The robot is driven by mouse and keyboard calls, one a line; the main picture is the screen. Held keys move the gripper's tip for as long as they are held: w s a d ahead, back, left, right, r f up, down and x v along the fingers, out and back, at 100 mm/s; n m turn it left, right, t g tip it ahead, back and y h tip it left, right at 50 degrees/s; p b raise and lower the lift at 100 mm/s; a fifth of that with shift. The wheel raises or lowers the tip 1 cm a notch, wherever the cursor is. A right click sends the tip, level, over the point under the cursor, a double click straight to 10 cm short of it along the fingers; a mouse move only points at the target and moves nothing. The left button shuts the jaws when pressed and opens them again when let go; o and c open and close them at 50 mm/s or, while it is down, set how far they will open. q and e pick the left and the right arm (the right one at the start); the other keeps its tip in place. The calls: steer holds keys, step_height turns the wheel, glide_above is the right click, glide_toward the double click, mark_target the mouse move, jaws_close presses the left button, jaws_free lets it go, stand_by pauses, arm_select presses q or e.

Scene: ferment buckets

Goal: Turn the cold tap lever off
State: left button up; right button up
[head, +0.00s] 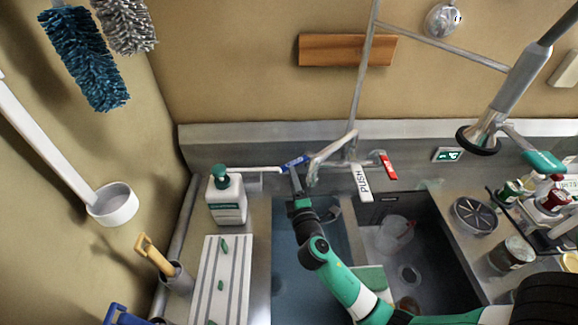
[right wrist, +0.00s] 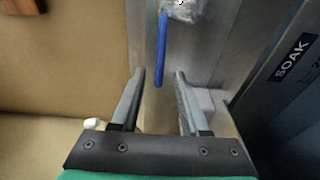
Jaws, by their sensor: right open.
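The cold tap lever (head: 295,162) is blue and sits at the left of the tap body (head: 335,152) on the sink's back ledge. It slants up to the right in the head view. In the right wrist view the blue lever (right wrist: 161,48) hangs down from the metal tap, its free end about level with the fingertips. My right gripper (head: 297,182) is just in front of the lever. Its two fingers (right wrist: 158,76) are open, one on each side of the lever's end, with gaps showing. The red lever (head: 388,166) is at the tap's right. My left gripper is out of view.
A white soap bottle (head: 227,200) stands left of the tap. A PUSH tag (head: 361,182) hangs between the levers. My right arm crosses the two basins. A spray head (head: 480,138) hangs at right. A SOAK label (right wrist: 294,57) shows in the right wrist view.

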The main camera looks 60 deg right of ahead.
mark_target(289, 165)
steer(key=x, duration=0.5)
steer(key=shift+w+d+b, duration=0.2)
steer(key=shift+d+b, duration=0.05)
steer(key=shift+b, duration=0.15)
jaws_close()
stand_by(0.9)
